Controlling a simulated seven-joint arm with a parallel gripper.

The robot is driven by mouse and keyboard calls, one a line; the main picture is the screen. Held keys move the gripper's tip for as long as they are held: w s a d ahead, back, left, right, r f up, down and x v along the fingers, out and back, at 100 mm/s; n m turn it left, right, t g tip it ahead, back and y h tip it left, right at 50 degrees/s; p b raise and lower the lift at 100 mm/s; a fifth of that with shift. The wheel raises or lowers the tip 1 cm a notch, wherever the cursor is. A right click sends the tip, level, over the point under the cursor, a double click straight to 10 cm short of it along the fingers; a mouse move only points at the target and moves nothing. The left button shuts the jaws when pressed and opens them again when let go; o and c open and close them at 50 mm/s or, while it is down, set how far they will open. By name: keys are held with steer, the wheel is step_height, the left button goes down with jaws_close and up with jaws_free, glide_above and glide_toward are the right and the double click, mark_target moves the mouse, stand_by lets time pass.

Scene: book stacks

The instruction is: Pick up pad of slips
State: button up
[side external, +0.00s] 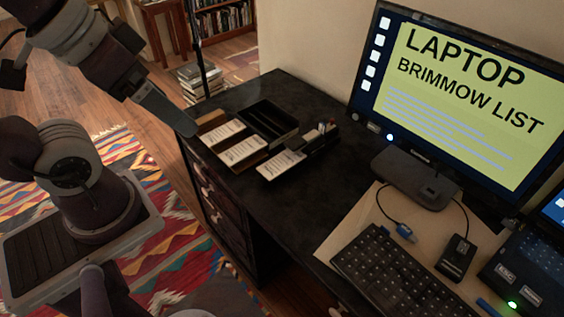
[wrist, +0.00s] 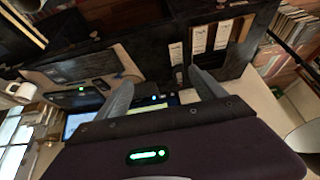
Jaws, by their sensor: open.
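Three white pads of slips lie on the dark desk in the side external view: one at the left (side external: 222,132), one in the middle (side external: 243,150), one at the right (side external: 281,164). In the wrist view the pads show as pale strips near the top, including one strip (wrist: 199,39) and another beside it (wrist: 223,35). My gripper (side external: 183,121) is above and left of the desk's left edge, apart from the pads. In the wrist view its two fingers (wrist: 160,78) are spread with nothing between them.
A black open tray (side external: 268,122) stands behind the pads, and a small holder (side external: 320,138) is at their right. The dark desktop in front of the pads is clear.

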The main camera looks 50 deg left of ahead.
steer(key=g, duration=0.5)
glide_above(282, 162)
step_height(282, 162, down, 25)
steer(key=shift+g, duration=0.3)
step_height(282, 162, down, 9)
steer(key=shift+r, duration=0.1)
steer(key=c, duration=1.5)
steer(key=shift+r, duration=0.45)
steer(key=shift+c, duration=0.2)
steer(key=s, duration=1.8)
steer(key=shift+r, duration=0.35)
